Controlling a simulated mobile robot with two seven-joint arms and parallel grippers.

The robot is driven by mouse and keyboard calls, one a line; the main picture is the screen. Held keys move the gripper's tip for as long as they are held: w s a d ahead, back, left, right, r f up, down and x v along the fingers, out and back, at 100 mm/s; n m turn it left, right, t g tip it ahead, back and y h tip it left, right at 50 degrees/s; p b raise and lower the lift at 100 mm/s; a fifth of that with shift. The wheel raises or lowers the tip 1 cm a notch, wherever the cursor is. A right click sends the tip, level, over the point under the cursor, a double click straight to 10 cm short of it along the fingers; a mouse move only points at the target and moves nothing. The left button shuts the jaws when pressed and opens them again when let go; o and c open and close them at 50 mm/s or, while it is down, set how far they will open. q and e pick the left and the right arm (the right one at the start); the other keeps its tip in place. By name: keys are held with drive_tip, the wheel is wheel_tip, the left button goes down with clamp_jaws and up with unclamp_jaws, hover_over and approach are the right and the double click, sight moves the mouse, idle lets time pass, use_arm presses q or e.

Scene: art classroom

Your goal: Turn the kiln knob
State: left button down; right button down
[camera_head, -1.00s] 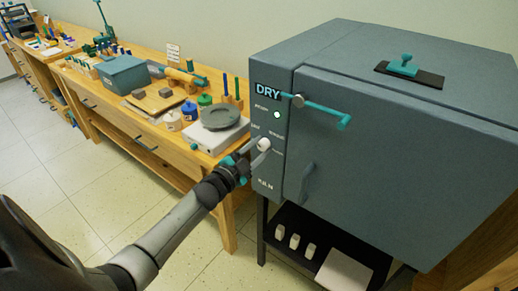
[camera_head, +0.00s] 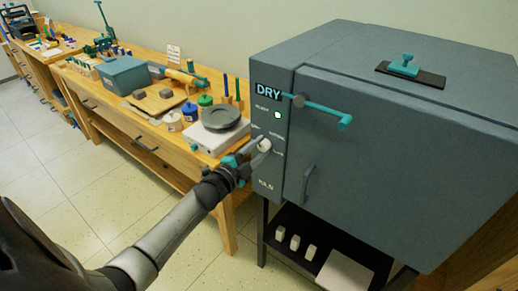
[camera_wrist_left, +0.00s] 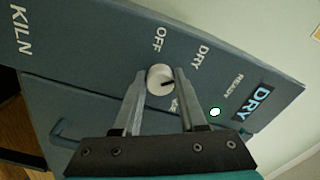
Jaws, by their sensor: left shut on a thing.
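The grey-blue kiln (camera_head: 400,150) stands at the right in the head view. Its white knob (camera_head: 264,145) is on the narrow front panel, below a lit DRY display (camera_head: 268,92) and a glowing green light (camera_head: 278,115). My left gripper (camera_head: 256,150) is at the knob. In the left wrist view the two fingers of my left gripper (camera_wrist_left: 159,88) are on either side of the white knob (camera_wrist_left: 160,77) and shut on it. The knob's dark pointer mark shows there, with OFF and DRY labels around it. My right gripper is not in view.
A teal-handled latch bar (camera_head: 325,109) sticks out from the kiln front above the knob. The kiln door has a handle (camera_head: 308,183). A wooden bench (camera_head: 150,125) with a scale, jars and a bin (camera_head: 124,74) stands left of the kiln. The floor (camera_head: 80,200) in front is clear.

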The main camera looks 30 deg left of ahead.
use_arm(q)
drive_tip(key=shift+c, duration=2.3)
unclamp_jaws()
drive_tip(key=s+a+p, duration=0.1)
drive_tip(key=s, duration=1.4)
drive_tip(key=shift+s, duration=0.15)
drive_tip(key=shift+a, duration=0.1)
drive_tip(key=s+d+f+n+g+y, duration=0.1)
drive_tip(key=s+f+n+g, duration=0.2)
drive_tip(key=f, duration=0.6)
drive_tip(key=s+d+f+n+g, duration=0.2)
drive_tip(key=s+f, duration=0.2)
drive_tip(key=f, duration=0.6)
drive_tip(key=s+d+f+n+g+y, duration=0.1)
drive_tip(key=s+f+n+g, duration=0.2)
drive_tip(key=f, duration=0.6)
drive_tip(key=s+d+f+n+g, duration=0.1)
drive_tip(key=s+d+f+g, duration=0.2)
drive_tip(key=s+f, duration=0.2)
drive_tip(key=s+d+f+n+g+b, duration=0.1)
drive_tip(key=s+d+f+g, duration=0.2)
drive_tip(key=s, duration=0.7)
drive_tip(key=s+d+f+n+g, duration=0.1)
drive_tip(key=s+d+f+g, duration=0.2)
drive_tip(key=s+f, duration=0.4)
drive_tip(key=shift+s+d+f+n+h, duration=0.3)
drive_tip(key=shift+s+d+h, duration=0.1)
drive_tip(key=shift+s+d, duration=0.25)
